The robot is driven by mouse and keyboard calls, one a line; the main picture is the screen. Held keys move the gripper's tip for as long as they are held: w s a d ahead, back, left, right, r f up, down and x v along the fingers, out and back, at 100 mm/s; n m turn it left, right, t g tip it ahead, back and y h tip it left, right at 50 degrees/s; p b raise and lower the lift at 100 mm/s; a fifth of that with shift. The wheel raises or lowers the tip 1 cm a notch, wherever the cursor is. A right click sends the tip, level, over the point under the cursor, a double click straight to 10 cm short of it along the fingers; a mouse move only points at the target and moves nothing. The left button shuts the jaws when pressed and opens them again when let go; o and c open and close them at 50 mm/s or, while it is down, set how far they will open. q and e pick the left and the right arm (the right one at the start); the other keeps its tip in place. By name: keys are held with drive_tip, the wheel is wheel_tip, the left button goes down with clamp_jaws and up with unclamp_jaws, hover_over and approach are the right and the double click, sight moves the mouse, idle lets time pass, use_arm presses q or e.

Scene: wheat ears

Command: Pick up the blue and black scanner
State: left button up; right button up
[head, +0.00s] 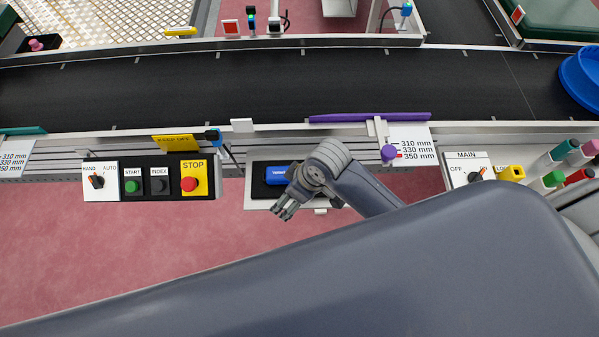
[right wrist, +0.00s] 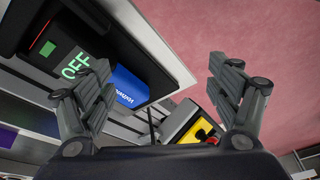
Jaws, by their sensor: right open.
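The blue and black scanner (head: 276,175) lies on a dark pad in a small pale tray (head: 253,203) at the front of the conveyor. Its blue part with white lettering shows in the right wrist view (right wrist: 128,86), left of centre and beyond the fingers. My right gripper (head: 284,211) is open and empty, over the tray's front edge; its wrist hides the right part of the scanner in the head view. The right wrist view also shows its spread fingers (right wrist: 163,80), with nothing between them in contact. My left gripper is not in view.
A control panel with a red stop button (head: 189,184) stands left of the tray. A MAIN switch panel (head: 466,174) and several coloured-capped bottles (head: 553,179) are at right. The conveyor belt (head: 200,90) runs behind.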

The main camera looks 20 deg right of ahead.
sight(274, 174)
drive_tip(key=w+d+r+n+h, duration=0.1)
drive_tip(key=w+n, duration=0.1)
drive_tip(key=w+d+r+n+g+h, duration=0.1)
drive_tip(key=w+d+r+n, duration=0.1)
drive_tip(key=w, duration=0.1)
drive_tip(key=w+d+r+n+g+h, duration=0.1)
drive_tip(key=w+r+n, duration=0.1)
drive_tip(key=shift+w+d+r+n, duration=0.1)
drive_tip(key=shift+w+d+n, duration=0.2)
drive_tip(key=shift+d, duration=0.05)
wheel_tip(274, 174, down, 10)
drive_tip(key=shift+w+f+p, duration=0.1)
drive_tip(key=shift+f+p, duration=0.05)
drive_tip(key=shift+p, duration=0.4)
drive_tip(key=c, duration=1.3)
